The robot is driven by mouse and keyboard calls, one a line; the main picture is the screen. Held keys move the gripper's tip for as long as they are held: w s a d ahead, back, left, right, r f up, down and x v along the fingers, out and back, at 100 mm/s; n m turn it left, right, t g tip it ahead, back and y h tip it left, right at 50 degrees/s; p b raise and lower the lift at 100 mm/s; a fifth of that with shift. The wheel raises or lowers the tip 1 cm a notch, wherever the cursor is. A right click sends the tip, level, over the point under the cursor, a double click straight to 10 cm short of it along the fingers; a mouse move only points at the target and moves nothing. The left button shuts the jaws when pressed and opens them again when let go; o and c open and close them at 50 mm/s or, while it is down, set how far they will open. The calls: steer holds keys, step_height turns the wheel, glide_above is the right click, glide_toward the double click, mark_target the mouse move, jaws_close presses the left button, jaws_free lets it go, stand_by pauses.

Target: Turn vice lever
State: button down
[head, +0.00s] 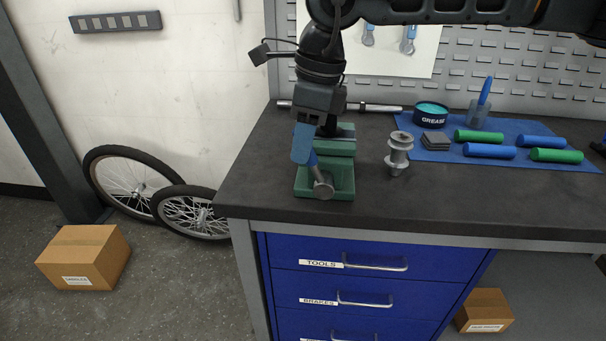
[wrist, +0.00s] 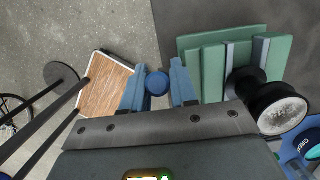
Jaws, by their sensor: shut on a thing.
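The green bench vice (head: 338,180) stands at the front left corner of the workbench. Its lever (head: 317,174) runs from a grey boss at the vice's front up to my gripper (head: 303,150). In the wrist view, the lever's round blue end (wrist: 157,83) sits between the two blue fingers of my gripper (wrist: 158,90). My gripper is shut on the lever, with the fingers hiding its upper part in the head view. The vice also shows at the upper right of the wrist view (wrist: 212,75).
A metal hub (head: 399,150) stands on the workbench (head: 440,193) right of the vice. Behind are a grease tin (head: 431,113) and a blue mat (head: 440,155) with blue and green grips. A silver rod (head: 380,108) lies behind the vice.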

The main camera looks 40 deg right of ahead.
steer(key=shift+s+d+r+t+y+b, duration=0.15)
steer(key=shift+s+d+t+y+b, duration=0.8)
steer(key=shift+b, duration=1.6)
steer(key=shift+s+d+r+t+y+b, duration=0.1)
steer(key=shift+s+d+t+y+b, duration=0.85)
steer(key=shift+b, duration=1.6)
steer(key=shift+a+t, duration=0.15)
steer(key=shift+t, duration=0.15)
steer(key=c, duration=1)
jaws_free()
steer(key=shift+s+r, duration=0.1)
steer(key=v, duration=0.7)
steer(key=shift+s+d+r+p, duration=0.15)
steer(key=shift+d+r+p, duration=0.1)
steer(key=shift+p, duration=0.15)
